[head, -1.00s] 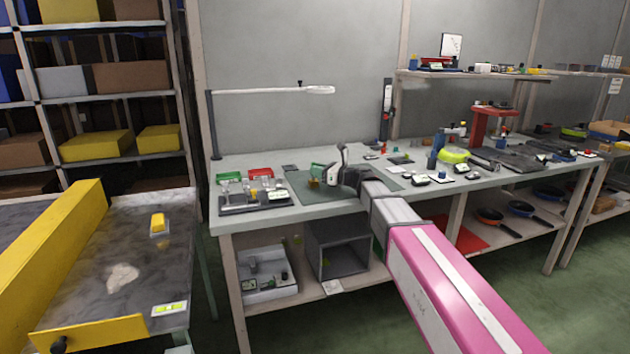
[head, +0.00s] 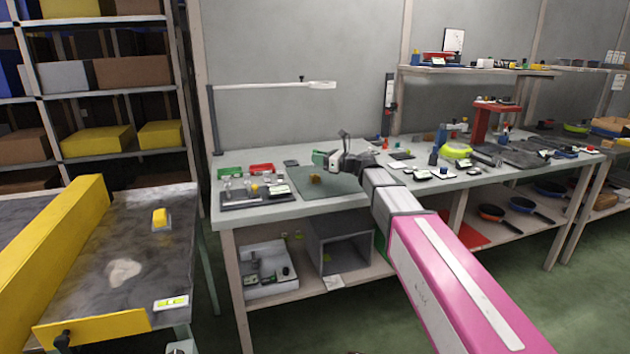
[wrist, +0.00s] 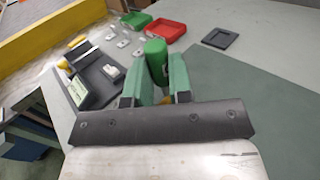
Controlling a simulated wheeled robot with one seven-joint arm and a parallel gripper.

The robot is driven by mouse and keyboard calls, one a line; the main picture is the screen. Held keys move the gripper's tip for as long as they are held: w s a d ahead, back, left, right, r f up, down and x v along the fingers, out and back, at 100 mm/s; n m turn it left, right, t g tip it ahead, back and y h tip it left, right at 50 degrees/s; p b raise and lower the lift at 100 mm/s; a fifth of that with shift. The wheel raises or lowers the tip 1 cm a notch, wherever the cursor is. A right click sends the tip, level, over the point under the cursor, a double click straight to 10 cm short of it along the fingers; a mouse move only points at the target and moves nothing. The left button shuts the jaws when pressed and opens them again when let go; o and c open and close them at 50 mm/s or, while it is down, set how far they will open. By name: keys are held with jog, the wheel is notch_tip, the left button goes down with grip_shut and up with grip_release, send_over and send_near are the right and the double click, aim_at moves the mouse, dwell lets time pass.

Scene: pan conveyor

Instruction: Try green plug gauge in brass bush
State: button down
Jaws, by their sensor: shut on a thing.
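The green plug gauge (wrist: 156,60) stands up between the green fingers of my gripper (wrist: 155,85) in the wrist view. My gripper (head: 322,158) is shut on it and shows in the head view above the green mat (head: 335,186). The brass bush (head: 314,178) sits on the mat, below and slightly left of my gripper, with a visible gap between them. The lower end of the gauge is hidden behind my fingers and the dark bar of my gripper. I cannot clearly make out the bush in the wrist view.
A dark tray (head: 236,203) with small parts lies left of the mat. A green bin (head: 230,172) and a red bin (head: 262,168) stand behind it. A small black tray (head: 291,163) lies behind the mat. A lamp arm (head: 270,86) hangs over the bench.

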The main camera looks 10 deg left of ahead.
jog(key=shift+r, duration=1.45)
